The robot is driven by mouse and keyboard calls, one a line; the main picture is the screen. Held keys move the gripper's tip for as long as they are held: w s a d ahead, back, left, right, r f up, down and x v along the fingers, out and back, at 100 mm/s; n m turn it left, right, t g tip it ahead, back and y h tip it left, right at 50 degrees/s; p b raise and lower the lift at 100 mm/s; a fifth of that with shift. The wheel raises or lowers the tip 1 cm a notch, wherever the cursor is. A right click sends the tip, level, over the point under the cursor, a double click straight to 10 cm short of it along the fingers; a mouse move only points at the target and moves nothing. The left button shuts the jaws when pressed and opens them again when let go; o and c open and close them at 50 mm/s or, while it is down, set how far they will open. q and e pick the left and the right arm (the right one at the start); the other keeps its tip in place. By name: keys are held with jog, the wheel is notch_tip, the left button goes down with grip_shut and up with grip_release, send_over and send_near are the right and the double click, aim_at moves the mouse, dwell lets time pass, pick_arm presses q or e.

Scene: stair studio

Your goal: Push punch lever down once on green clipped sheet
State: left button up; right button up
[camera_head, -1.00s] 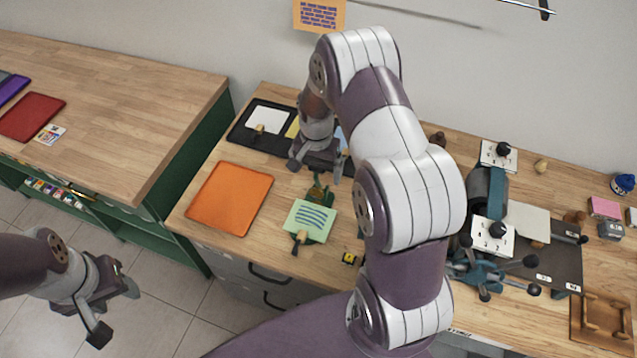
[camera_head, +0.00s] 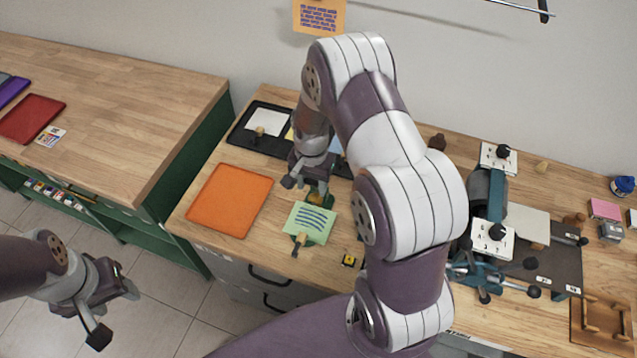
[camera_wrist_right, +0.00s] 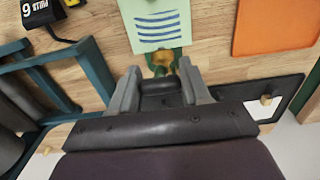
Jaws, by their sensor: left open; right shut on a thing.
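The green sheet (camera_head: 315,219) with blue wavy lines lies near the front edge of the wooden bench, with a wooden-handled clip (camera_head: 299,241) at its front edge. It also shows in the right wrist view (camera_wrist_right: 142,34). The green and brass punch (camera_wrist_right: 163,63) stands at the sheet's back edge. My right gripper (camera_head: 308,188) is at the punch, just behind the sheet. In the right wrist view its fingers (camera_wrist_right: 160,87) close around the dark bar of the punch lever (camera_wrist_right: 158,85). My left gripper (camera_head: 113,312) is open and empty over the floor, away from the bench.
An orange tray (camera_head: 228,199) lies left of the sheet, with a black tray (camera_head: 240,135) behind it. A small black and yellow block (camera_head: 349,260) lies to the right. My right arm covers the bench middle.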

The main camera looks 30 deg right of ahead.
jog(key=shift+s+a+f, duration=0.8)
jog(key=shift+s+a, duration=0.1)
jog(key=shift+a, duration=0.1)
jog(key=b, duration=0.3)
send_over(303, 234)
jog(key=shift+w+d+f, duration=0.1)
jog(key=shift+d+f, duration=0.05)
jog(key=shift+f, duration=1.1)
jog(key=shift+w+d+f, duration=0.1)
jog(key=shift+f, duration=1.1)
jog(key=shift+s+a+f+b, duration=0.15)
jog(key=shift+f+b, duration=0.1)
jog(key=shift+f, duration=0.2)
jog(key=shift+s+a+f+b, duration=0.1)
jog(key=shift+f+b, duration=0.1)
jog(key=shift+f, duration=0.35)
